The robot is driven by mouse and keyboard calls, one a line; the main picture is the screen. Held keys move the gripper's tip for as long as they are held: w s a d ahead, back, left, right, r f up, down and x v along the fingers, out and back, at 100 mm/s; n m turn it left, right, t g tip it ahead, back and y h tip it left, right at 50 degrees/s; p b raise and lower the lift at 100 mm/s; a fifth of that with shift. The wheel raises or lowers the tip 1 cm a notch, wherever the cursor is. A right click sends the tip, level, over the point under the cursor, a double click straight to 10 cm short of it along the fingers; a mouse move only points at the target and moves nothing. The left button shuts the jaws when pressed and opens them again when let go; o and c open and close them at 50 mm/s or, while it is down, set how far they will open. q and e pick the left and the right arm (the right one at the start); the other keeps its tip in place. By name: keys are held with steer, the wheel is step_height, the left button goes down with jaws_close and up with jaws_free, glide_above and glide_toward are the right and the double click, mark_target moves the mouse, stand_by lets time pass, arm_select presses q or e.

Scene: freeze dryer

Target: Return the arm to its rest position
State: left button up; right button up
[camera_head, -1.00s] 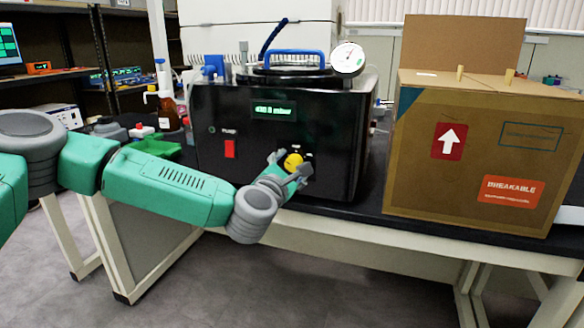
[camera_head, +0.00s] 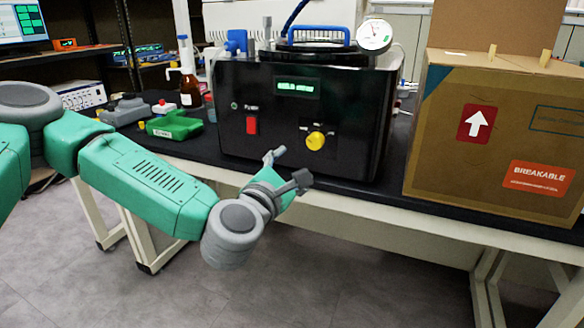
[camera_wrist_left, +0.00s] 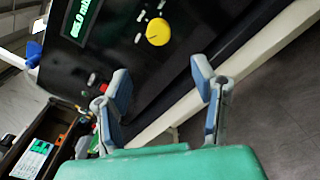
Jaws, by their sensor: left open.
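My left gripper (camera_head: 285,170) is open and empty, in front of the lower front of the black freeze dryer (camera_head: 345,95). It is apart from the dryer's yellow knob (camera_head: 316,141). In the left wrist view the two fingers (camera_wrist_left: 165,92) are spread with nothing between them, and the yellow knob (camera_wrist_left: 158,31) is beyond them. My left arm (camera_head: 150,185) comes in from the left, in front of the table edge. My right gripper is not in view.
A cardboard box (camera_head: 495,140) stands on the black table right of the dryer. A green item (camera_head: 174,125), a brown bottle (camera_head: 190,90) and a grey item (camera_head: 124,111) stand to its left. The floor (camera_head: 330,270) in front is clear.

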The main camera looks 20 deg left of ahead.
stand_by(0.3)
arm_select(q)
steer(key=shift+f, duration=0.1)
steer(key=s+d+f+m+g+h+p, duration=0.2)
steer(key=s+d+f+m+g, duration=0.25)
steer(key=s+f+m, duration=0.5)
steer(key=s+d+f+m+g+h+p, duration=0.15)
steer(key=s+d+f+m+g, duration=0.35)
steer(key=f, duration=0.7)
steer(key=s+a+f+m+g+y+p, duration=0.1)
steer(key=s+a+f+m+g+y, duration=0.1)
steer(key=s+a+f+m+g, duration=0.2)
steer(key=s+a+f+m+g+y+p, duration=0.1)
steer(key=s+a+f+m+g, duration=0.3)
steer(key=s+a+m, duration=0.5)
steer(key=s+a+f+y, duration=0.1)
steer(key=s+a, duration=0.3)
steer(key=s, duration=0.4)
steer(key=shift+m+p, duration=0.3)
steer(key=shift+m, duration=0.05)
